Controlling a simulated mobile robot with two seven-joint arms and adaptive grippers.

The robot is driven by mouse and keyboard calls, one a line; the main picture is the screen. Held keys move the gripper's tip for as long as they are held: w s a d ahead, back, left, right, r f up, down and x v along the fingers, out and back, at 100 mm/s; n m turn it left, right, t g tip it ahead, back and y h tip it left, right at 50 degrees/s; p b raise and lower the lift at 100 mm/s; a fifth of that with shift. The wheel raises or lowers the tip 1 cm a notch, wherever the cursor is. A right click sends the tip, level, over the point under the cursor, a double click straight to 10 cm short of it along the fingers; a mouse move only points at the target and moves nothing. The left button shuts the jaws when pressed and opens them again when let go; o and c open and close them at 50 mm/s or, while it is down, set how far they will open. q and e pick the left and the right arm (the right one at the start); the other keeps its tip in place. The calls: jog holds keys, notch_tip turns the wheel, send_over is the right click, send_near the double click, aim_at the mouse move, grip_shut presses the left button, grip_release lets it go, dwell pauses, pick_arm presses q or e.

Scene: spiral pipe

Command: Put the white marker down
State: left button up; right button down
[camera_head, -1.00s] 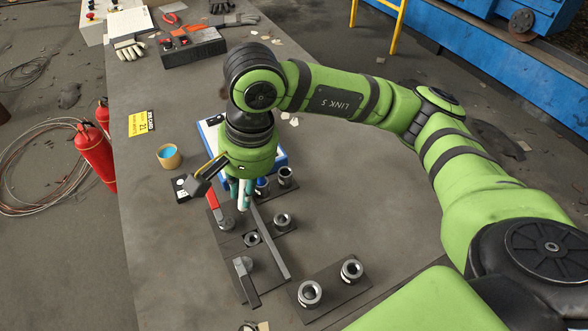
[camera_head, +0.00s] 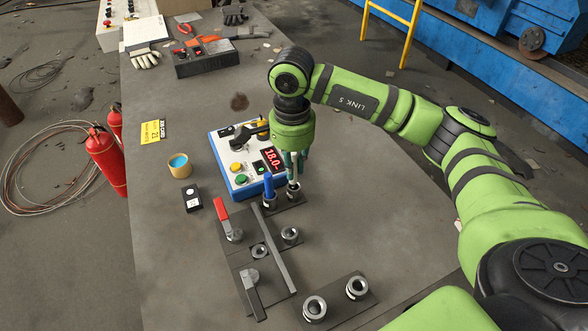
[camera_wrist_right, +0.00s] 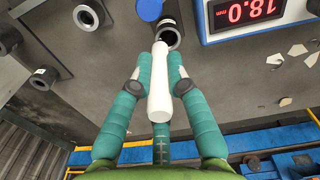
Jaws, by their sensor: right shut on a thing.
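My right gripper (camera_head: 294,158) has teal fingers and is shut on the white marker (camera_wrist_right: 160,90). It holds the marker over the far right end of the dark block. The marker's lower end is at the rim of a round black holder (camera_wrist_right: 169,34) there. The holder's dark opening shows, and I cannot tell whether the marker tip has entered it. My left gripper is not in view.
A blue and white box with a red 18.0 display (camera_head: 272,157) stands close behind the holders. A red-handled lever (camera_head: 224,216), a long grey bar (camera_head: 274,248) and a block with two rings (camera_head: 336,300) lie nearer. The table's right side is mostly clear.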

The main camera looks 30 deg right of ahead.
jog(key=f, duration=0.1)
jog(key=f+p, duration=0.2)
jog(key=f, duration=0.1)
jog(key=shift+w+d, duration=0.35)
jog(key=shift+w, duration=0.05)
jog(key=shift+f, duration=0.35)
jog(key=shift+f+b, duration=0.2)
jog(key=shift+b, duration=0.1)
jog(key=c, duration=1.2)
grip_release()
jog(key=shift+r, duration=0.1)
